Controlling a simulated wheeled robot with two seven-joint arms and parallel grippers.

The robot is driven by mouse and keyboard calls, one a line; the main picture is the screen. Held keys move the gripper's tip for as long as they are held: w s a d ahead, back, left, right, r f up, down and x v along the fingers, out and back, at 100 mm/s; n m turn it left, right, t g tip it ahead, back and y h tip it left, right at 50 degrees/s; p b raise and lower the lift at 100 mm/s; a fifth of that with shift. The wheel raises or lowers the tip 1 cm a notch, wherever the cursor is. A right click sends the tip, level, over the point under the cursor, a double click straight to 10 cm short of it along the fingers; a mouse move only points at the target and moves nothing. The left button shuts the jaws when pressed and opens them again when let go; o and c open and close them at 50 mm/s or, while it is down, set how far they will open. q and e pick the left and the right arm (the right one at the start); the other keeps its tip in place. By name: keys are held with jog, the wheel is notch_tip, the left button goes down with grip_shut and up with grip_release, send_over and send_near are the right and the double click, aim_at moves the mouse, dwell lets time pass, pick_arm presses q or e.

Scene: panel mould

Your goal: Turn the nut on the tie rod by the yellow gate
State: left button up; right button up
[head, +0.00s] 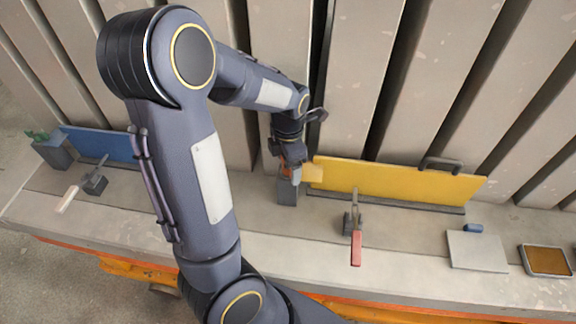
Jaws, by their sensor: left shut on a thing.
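The yellow gate (400,184) stands upright on the bench, right of the middle of the head view. A dark grey block (287,190) stands at its left end. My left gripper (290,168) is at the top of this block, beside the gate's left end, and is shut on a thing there. The nut and the tie rod are hidden by the gripper or too small to make out. An orange-brown bit shows at the fingers. My right gripper is not in view.
A red-handled clamp (355,235) stands before the gate. A blue gate (100,144) and a white-handled clamp (80,190) are at left. A pale plate (477,251), a small blue item (473,228) and a brown-filled tray (547,261) lie at right. Tall grey panels rise behind.

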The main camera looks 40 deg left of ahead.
pick_arm(q)
jog(key=shift+s+n, duration=0.1)
jog(key=shift+n, duration=0.5)
jog(key=shift+c, duration=0.8)
jog(key=o, duration=1.3)
jog(key=shift+r, duration=0.15)
jog(key=shift+r, duration=0.3)
jog(key=r, duration=0.7)
jog(key=shift+d+r, duration=0.1)
jog(key=shift+d, duration=0.1)
